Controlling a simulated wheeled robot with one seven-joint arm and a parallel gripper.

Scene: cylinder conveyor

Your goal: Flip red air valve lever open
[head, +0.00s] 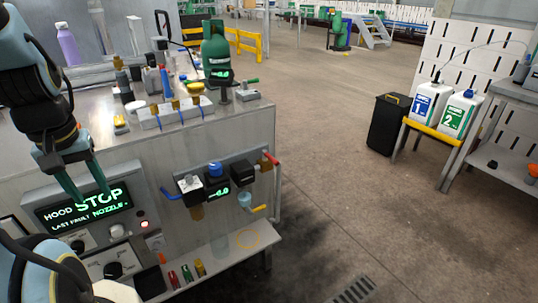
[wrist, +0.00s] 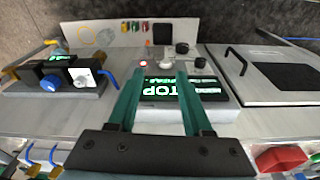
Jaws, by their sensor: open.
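The red lever (head: 271,158) sits on a brass fitting at the right end of the air unit (head: 216,184), on the front panel of the metal cabinet. It slants down to the right in the head view. My gripper (head: 90,198) is open and empty at the left, in front of the STOP display (head: 84,210), well apart from the lever. In the wrist view my gripper's two teal fingers (wrist: 160,70) straddle part of the display. The air unit shows at the left of the wrist view (wrist: 58,76); I cannot make out the red lever there.
A blue lever (head: 168,194) and a yellow lever (head: 259,208) are near the air unit. A low shelf (head: 236,254) below holds small coloured items. The cabinet top (head: 75,144) carries fittings and a green bottle (head: 215,50). Open floor lies to the right.

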